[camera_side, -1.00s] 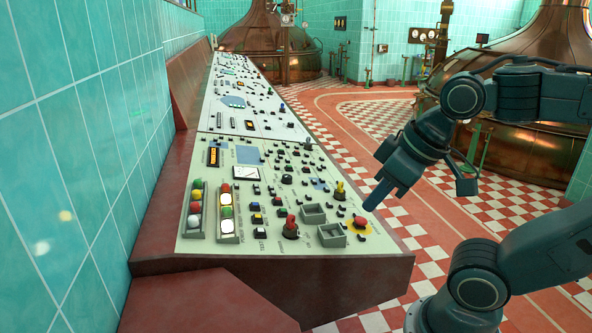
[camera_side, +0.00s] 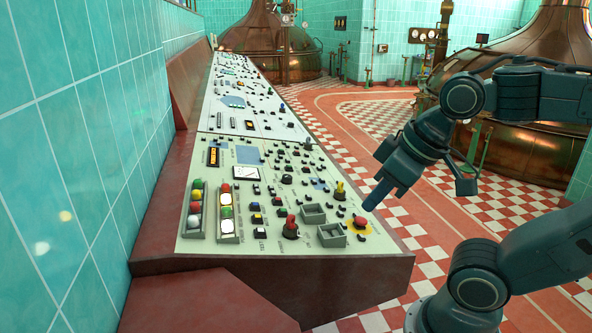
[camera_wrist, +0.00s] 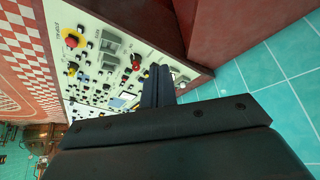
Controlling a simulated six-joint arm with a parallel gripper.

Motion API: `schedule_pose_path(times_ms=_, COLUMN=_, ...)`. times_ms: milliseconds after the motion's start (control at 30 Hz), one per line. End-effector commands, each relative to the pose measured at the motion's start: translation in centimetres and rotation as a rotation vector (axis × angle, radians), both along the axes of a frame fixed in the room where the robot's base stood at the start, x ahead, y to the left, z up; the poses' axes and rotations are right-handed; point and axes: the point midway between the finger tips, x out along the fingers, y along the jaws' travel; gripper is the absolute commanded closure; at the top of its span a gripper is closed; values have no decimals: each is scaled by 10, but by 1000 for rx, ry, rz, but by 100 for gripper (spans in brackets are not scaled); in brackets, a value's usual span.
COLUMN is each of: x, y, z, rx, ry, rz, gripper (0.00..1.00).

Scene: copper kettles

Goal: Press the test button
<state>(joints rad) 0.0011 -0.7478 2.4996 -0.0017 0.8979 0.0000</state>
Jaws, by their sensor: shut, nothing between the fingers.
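My gripper (camera_side: 371,204) hangs to the right in the side view, above the panel's right edge near a red mushroom button on yellow (camera_side: 359,222), touching nothing. Its fingers are together and empty. In the wrist view the shut fingers (camera_wrist: 157,72) cover part of the panel, and I cannot pick out the test button there.
Columns of coloured lamps (camera_side: 226,212) stand at the left. A tiled wall (camera_side: 70,160) borders the panel. Copper kettles (camera_side: 270,45) stand farther back.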

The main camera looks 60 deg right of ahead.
Motion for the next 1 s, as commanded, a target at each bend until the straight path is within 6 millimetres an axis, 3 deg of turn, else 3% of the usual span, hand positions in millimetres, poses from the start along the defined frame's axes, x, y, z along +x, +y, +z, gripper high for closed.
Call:
schedule_pose_path(times_ms=367, x=29, y=2, z=-2, rx=20, ry=-7, rz=9, gripper=100)
schedule_pose_path(times_ms=1000, x=132, y=-1, z=-27, rx=184, ry=-69, rz=9, gripper=100)
